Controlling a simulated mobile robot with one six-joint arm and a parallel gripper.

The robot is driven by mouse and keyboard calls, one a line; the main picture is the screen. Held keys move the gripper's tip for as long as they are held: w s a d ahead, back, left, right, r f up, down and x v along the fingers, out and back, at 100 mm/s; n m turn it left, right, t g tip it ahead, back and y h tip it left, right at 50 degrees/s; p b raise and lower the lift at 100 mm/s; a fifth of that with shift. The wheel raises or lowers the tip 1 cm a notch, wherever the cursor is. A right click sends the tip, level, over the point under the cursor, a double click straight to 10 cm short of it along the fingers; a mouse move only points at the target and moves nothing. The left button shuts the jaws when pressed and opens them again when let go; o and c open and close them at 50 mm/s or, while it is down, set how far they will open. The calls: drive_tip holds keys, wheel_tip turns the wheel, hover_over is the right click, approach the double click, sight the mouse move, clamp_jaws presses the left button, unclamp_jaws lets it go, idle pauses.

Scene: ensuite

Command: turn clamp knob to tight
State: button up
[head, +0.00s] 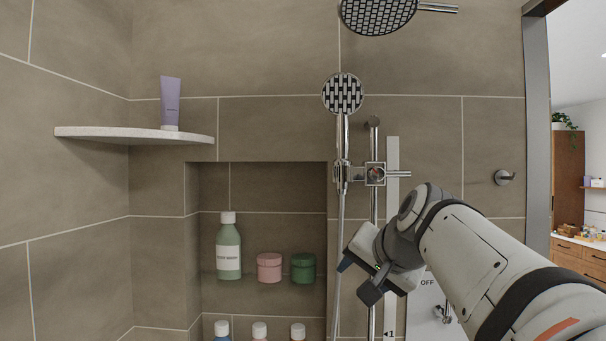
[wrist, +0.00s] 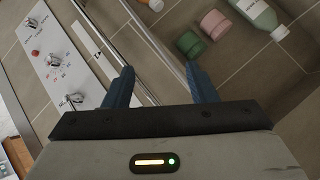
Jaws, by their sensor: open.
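The clamp (head: 375,174) sits on the vertical shower rail (head: 374,140) in the head view, with a small chrome knob or lever (head: 398,174) pointing right. Its exact setting is too small to read. The hand shower (head: 343,95) stands upright in the holder (head: 342,176) to the left of the clamp. My gripper (head: 357,277) is below the clamp, in front of the rail, apart from the knob. In the wrist view my gripper (wrist: 160,68) is open with nothing between its blue fingers; the clamp does not show there.
A niche (head: 210,188) at left holds a green bottle (head: 228,250), pink jar (head: 269,267) and green jar (head: 303,267). A white scale strip (head: 392,150) runs beside the rail. A control panel (wrist: 60,60) lies left in the wrist view. The hose (head: 337,270) hangs near my gripper.

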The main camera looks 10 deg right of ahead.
sight(379, 173)
drive_tip(key=w+d+r+m+t+h, duration=0.15)
drive_tip(key=d+r, duration=0.25)
drive_tip(key=r, duration=0.5)
drive_tip(key=d+r+m+t, duration=0.2)
drive_tip(key=d+r+t, duration=0.15)
drive_tip(key=r, duration=0.65)
drive_tip(key=w, duration=0.2)
drive_tip(key=w+f+p, duration=0.1)
drive_tip(key=w, duration=0.2)
drive_tip(key=w+p, duration=0.1)
drive_tip(key=w, duration=0.1)
drive_tip(key=shift+w+d+f, duration=0.25)
drive_tip(key=shift+w+d, duration=0.05)
